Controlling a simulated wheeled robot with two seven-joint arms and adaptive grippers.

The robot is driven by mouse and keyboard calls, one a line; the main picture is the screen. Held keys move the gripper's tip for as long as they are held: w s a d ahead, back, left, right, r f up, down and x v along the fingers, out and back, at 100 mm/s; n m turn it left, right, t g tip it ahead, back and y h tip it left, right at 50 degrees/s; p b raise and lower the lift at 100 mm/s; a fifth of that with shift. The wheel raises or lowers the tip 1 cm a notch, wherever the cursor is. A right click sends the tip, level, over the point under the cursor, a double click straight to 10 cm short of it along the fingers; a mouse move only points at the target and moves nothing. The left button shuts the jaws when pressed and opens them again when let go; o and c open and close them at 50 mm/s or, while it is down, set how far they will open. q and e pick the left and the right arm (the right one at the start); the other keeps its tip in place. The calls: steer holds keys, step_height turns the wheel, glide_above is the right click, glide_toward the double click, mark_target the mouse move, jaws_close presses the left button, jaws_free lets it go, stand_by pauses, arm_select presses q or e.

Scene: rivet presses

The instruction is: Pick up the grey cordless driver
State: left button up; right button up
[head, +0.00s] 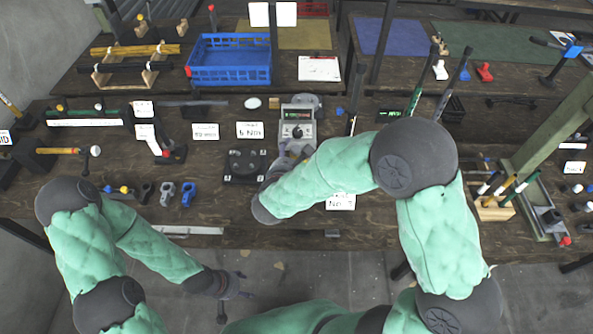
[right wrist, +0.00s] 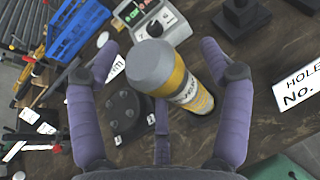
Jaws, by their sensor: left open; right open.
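A grey-capped cylinder with a yellow, lettered body (right wrist: 188,92) lies between the open fingers of my right gripper (right wrist: 160,100) in the right wrist view. The fingers are apart from it on both sides. I cannot tell whether it is the grey cordless driver; no other clear driver shape shows. In the head view my right gripper (head: 285,160) is over the bench beside a black plate, and my arm hides most of what is under it. My left gripper (head: 238,288) is open and empty, low in front of the bench.
A black plate with round knobs (head: 245,165) and a grey device with a dial (head: 298,125) stand close to my right gripper. A blue crate (head: 230,75) stands behind. White label cards (head: 250,130) stand around. A wooden block with several pens (head: 493,208) stands to the right.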

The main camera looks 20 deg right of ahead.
steer(key=shift+r, duration=0.1)
steer(key=c, duration=1.5)
steer(key=shift+r, duration=0.1)
steer(key=shift+c, duration=0.2)
